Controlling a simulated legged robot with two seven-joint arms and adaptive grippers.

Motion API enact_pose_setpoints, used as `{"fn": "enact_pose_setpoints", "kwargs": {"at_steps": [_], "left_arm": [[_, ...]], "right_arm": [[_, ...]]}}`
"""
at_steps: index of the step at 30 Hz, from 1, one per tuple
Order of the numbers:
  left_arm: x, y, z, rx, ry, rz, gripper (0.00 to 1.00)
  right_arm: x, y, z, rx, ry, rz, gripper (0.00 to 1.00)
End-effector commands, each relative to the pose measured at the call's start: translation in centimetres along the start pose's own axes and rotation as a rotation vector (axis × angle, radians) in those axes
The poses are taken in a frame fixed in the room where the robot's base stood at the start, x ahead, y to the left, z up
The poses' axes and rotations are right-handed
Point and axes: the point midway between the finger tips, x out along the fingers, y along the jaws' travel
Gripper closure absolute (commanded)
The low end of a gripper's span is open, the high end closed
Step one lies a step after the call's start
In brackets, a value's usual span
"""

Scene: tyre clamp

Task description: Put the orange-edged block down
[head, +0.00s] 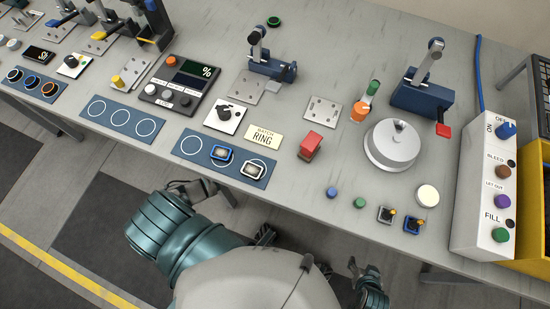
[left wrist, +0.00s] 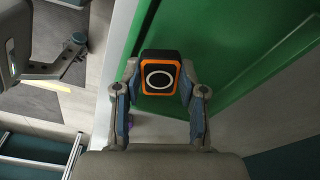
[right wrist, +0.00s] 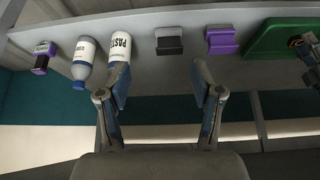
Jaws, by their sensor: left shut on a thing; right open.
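The orange-edged block (left wrist: 160,79) is dark with a white ring on its face. In the left wrist view my left gripper (left wrist: 160,92) is shut on it, with a finger on each side. A green tray (left wrist: 222,62) lies behind the block; I cannot tell whether they touch. The green tray also shows at the right of the right wrist view (right wrist: 272,42). My right gripper (right wrist: 158,90) is open and empty, below a shelf in that view. It also shows small at the bottom of the head view (head: 364,270).
On the workbench, a ringed blue mat (head: 188,147) holds two blocks. Another ringed mat (head: 122,118) is empty.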

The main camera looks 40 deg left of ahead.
Motion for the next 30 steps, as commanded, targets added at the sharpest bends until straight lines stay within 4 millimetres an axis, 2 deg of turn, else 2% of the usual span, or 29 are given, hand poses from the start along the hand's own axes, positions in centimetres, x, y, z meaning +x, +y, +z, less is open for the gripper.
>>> {"fn": "enact_pose_setpoints", "kwargs": {"at_steps": [1, 4, 12, 16, 21, 30], "left_arm": [[0.6, -1.2, -0.1, -0.002, -0.002, 0.000, 0.94], [0.7, -3.0, -0.6, -0.002, -0.001, 0.001, 0.94], [0.8, -5.3, -1.3, -0.002, 0.000, -0.001, 0.94], [2.9, -4.9, -0.9, 0.000, -0.005, 0.004, 0.94], [4.1, -5.0, -0.8, 0.000, -0.003, 0.000, 0.94], [4.1, -5.1, -0.7, 0.000, 0.000, -0.001, 0.94]], "right_arm": [[0.7, -0.3, -0.9, -0.001, 0.054, -0.005, 0.34], [1.0, -0.7, -3.0, -0.003, 0.160, -0.012, 0.34], [1.1, -1.1, -5.8, -0.004, 0.310, -0.022, 0.34], [1.2, -1.4, -8.2, -0.002, 0.449, -0.035, 0.34], [0.5, -1.8, -10.6, -0.001, 0.584, -0.044, 0.34], [0.2, -1.9, -11.0, -0.002, 0.605, -0.043, 0.34]]}}
